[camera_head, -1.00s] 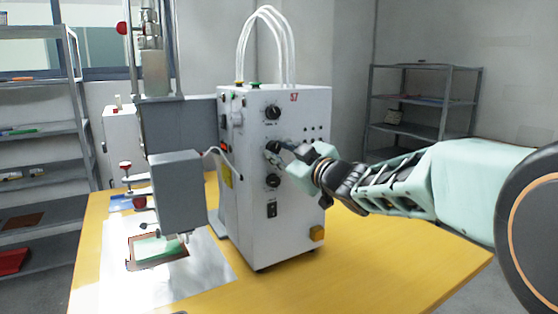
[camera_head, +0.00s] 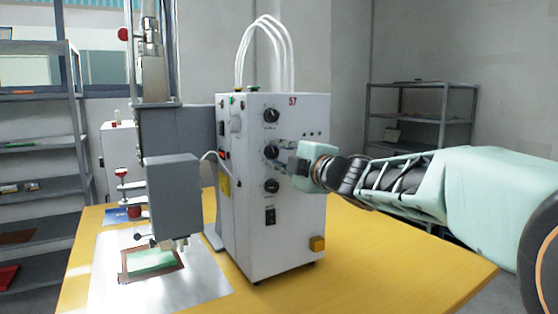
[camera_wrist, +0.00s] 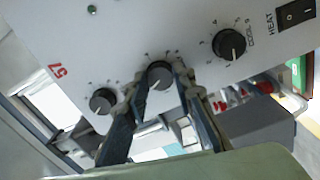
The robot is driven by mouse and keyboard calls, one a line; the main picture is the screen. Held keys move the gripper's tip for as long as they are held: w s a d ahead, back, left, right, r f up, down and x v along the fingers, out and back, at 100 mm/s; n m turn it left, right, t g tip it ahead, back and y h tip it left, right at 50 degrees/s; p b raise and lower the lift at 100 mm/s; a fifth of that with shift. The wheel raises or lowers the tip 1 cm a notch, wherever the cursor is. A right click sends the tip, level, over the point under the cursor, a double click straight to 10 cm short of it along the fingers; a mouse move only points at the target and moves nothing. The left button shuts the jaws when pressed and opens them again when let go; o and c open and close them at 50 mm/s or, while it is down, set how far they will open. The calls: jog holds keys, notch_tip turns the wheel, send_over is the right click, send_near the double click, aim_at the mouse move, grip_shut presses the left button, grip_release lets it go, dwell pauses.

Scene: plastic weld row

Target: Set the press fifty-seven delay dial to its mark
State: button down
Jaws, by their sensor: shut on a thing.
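The white press box marked 57 (camera_head: 294,215) carries a column of three black dials. My gripper (camera_head: 282,157) reaches in from the right and is shut on the middle dial (camera_head: 271,152). In the wrist view my gripper (camera_wrist: 161,81) has one finger on each side of the middle dial (camera_wrist: 159,73), whose pale pointer line is up. Its label and part of its scale are hidden by the fingers. The upper dial (camera_wrist: 103,100) is left of it in the wrist view, and the lower dial, labelled COOL (camera_wrist: 229,44), is to the right. Both are untouched.
The grey press head (camera_head: 174,195) stands left, over a metal plate (camera_head: 205,287). The yellow table (camera_head: 400,270) is clear at right.

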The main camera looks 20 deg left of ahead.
jog(key=shift+n, duration=0.5)
jog(key=c, duration=1.6)
grip_release()
jog(key=v, duration=0.7)
jog(key=shift+s+d, duration=0.2)
jog(key=shift+d, duration=0.05)
